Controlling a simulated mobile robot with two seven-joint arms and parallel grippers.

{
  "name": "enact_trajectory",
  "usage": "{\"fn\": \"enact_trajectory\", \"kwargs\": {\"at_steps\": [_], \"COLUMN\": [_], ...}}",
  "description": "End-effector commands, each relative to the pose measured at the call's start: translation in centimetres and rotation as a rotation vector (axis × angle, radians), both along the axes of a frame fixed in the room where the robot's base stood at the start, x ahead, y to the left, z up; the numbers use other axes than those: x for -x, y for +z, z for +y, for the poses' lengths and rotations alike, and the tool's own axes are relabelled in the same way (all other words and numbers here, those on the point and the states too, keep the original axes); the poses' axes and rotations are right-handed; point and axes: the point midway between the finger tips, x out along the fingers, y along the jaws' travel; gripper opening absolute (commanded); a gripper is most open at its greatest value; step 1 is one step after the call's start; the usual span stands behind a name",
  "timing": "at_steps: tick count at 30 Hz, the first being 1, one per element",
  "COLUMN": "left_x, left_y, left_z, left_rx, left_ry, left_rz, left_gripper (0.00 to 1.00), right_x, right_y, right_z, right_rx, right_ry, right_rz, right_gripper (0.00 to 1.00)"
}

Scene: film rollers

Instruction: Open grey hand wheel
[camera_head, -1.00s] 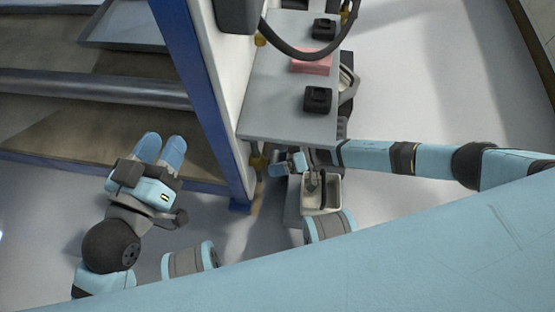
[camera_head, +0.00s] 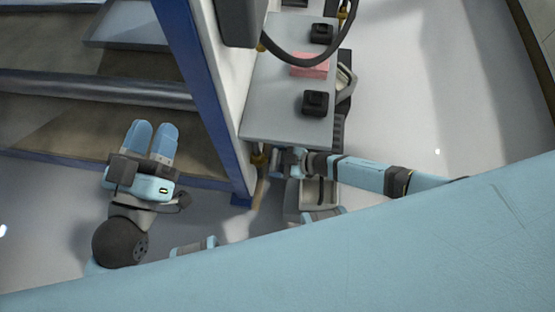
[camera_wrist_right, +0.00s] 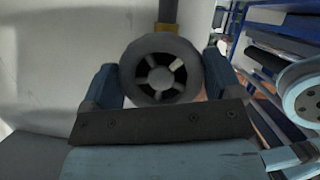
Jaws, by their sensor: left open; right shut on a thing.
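The grey hand wheel (camera_wrist_right: 131,68) shows in the right wrist view as a round spoked ring, facing the camera. A brass collar (camera_wrist_right: 167,28) and a grey pipe stand just behind and above it. My right gripper (camera_wrist_right: 159,72) has one finger on each side of the wheel and is shut on it. In the head view the right gripper (camera_head: 280,160) is at the near end of the grey shelf, beside a brass fitting (camera_head: 258,160); the wheel cannot be made out there. My left gripper (camera_head: 151,130) is open and empty, to the left of the blue post.
The grey shelf (camera_head: 285,125) holds two black blocks (camera_head: 316,102) and a pink block (camera_head: 310,66). A blue post (camera_head: 205,100) stands between the grippers. A grey bin (camera_head: 318,192) is below the right arm. Floor to the right is clear.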

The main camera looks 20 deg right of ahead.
Motion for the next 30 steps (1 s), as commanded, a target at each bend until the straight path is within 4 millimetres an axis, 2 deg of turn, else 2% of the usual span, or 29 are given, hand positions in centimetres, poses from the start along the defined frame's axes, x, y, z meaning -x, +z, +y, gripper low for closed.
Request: {"fn": "enact_trajectory", "kwargs": {"at_steps": [4,15,30], "left_x": [0.0,-0.2,-0.5], "left_y": [-0.4,-3.1,-4.2], "left_z": [-0.1,-0.4,-0.4], "left_rx": [0.0,-0.033,-0.064], "left_ry": [-0.005,-0.026,-0.043], "left_rz": [0.004,0.081,0.12], "left_gripper": [0.43,0.43,0.43], "right_x": [0.1,0.0,-0.1], "right_y": [-0.2,-0.2,0.0], "right_z": [0.0,0.0,0.0], "right_rx": [0.051,0.168,0.238], "right_ry": [-0.002,-0.001,0.002], "right_rz": [-0.125,-0.404,-0.569], "right_gripper": [0.61,0.61,0.61]}}
